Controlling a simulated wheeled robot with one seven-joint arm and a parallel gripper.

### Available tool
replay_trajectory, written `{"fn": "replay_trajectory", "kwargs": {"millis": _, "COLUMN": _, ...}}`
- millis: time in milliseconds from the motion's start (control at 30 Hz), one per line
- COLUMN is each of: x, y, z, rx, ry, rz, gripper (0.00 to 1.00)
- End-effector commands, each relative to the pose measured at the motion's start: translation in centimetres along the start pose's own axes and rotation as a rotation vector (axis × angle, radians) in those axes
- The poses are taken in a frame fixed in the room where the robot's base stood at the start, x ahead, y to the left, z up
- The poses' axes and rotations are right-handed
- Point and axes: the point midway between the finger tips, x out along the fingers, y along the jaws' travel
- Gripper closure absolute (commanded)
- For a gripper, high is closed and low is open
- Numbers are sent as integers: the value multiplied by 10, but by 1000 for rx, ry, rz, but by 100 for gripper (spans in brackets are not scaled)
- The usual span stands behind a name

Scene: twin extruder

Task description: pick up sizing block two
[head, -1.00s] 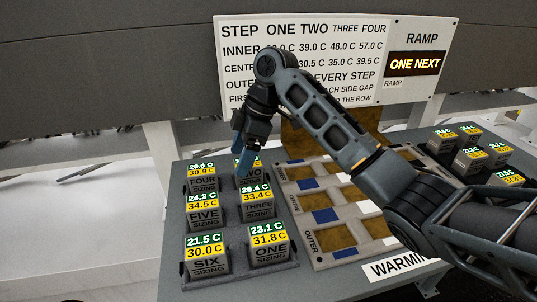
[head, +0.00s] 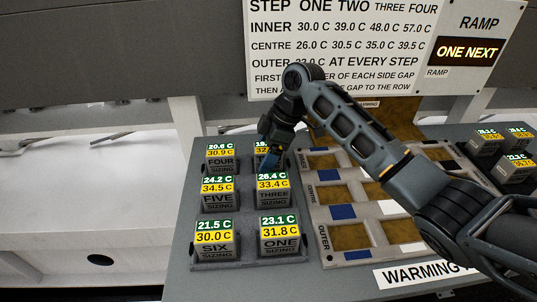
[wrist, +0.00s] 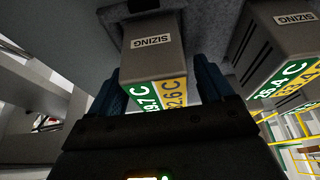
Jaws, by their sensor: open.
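Sizing block two (head: 262,151) stands at the back right of the block tray. It is a dark grey block with a green and yellow temperature label on top, partly hidden behind my gripper in the head view. My gripper (head: 271,158) is open and points down at this block. In the wrist view the block (wrist: 152,50) shows its SIZING face and a yellow 32.6 C label. It lies between the two blue fingers of my gripper (wrist: 160,85), with no clear contact visible.
Block three (head: 273,190) stands just in front of block two, and block four (head: 221,160) to its left. Blocks five (head: 219,194), six (head: 215,237) and one (head: 279,237) share the tray (head: 245,255). A slotted board (head: 318,212) lies to the right.

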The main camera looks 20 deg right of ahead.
Motion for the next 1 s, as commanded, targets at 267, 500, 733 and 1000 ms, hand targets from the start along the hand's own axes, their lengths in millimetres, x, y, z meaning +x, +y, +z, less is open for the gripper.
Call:
{"fn": "replay_trajectory", "kwargs": {"millis": 267, "x": 1, "y": 0, "z": 0, "rx": 0, "ry": 0, "rz": 0, "gripper": 26}}
{"fn": "replay_trajectory", "kwargs": {"millis": 500, "x": 0, "y": 0, "z": 0, "rx": 0, "ry": 0, "rz": 0, "gripper": 49}}
{"fn": "replay_trajectory", "kwargs": {"millis": 733, "x": 0, "y": 0, "z": 0, "rx": 0, "ry": 0, "rz": 0, "gripper": 71}}
{"fn": "replay_trajectory", "kwargs": {"millis": 1000, "x": 0, "y": 0, "z": 0, "rx": -1, "ry": 1, "rz": 1, "gripper": 93}}
